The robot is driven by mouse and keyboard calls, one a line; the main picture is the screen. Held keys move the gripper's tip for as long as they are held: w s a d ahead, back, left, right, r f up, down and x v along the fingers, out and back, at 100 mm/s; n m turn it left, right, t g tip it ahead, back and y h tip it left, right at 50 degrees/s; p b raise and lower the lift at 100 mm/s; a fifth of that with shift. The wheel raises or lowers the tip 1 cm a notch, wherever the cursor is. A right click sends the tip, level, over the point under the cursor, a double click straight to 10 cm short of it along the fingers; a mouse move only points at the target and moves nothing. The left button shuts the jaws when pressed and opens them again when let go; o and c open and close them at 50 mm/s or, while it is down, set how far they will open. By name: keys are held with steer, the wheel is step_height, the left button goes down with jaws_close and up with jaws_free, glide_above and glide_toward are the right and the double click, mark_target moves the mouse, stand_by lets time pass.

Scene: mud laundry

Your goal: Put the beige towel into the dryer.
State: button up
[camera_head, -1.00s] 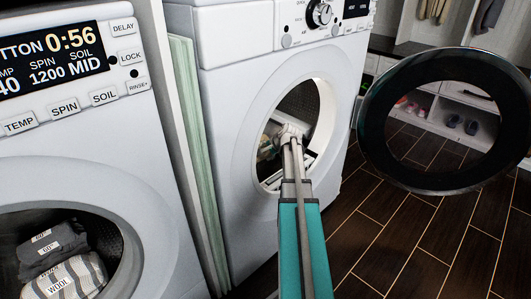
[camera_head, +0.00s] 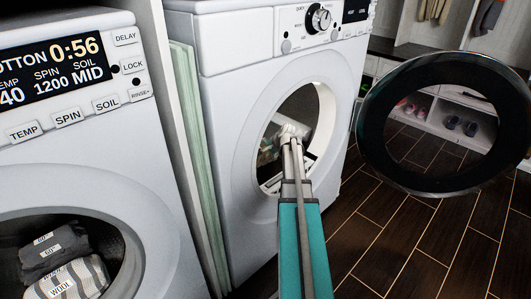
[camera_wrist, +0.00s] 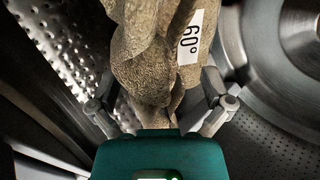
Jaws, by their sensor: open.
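The dryer (camera_head: 248,110) is the white machine in the middle of the head view, with its round door (camera_head: 372,140) swung open to the right. My gripper (camera_head: 288,132) reaches through its opening. In the wrist view, my gripper (camera_wrist: 162,104) is open, its two fingers spread on either side of the beige towel (camera_wrist: 145,50). The towel is bunched, with a white 60° label, inside a perforated metal drum (camera_wrist: 60,45). Its lower end lies close to the gripper's palm. I cannot tell whether the fingers touch it. In the head view my arm hides much of the drum.
A second machine (camera_head: 60,185) with a lit display stands at the left, with grey labelled laundry (camera_head: 55,250) inside. A pale green panel (camera_head: 190,130) stands between the machines. Dark floor (camera_head: 410,240) is free at the right, before shelves with shoes (camera_head: 455,124).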

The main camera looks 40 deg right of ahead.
steer(key=p+v, duration=0.8)
steer(key=v, duration=0.3)
steer(key=shift+s+r, duration=0.25)
steer(key=shift+s, duration=0.05)
stand_by(0.8)
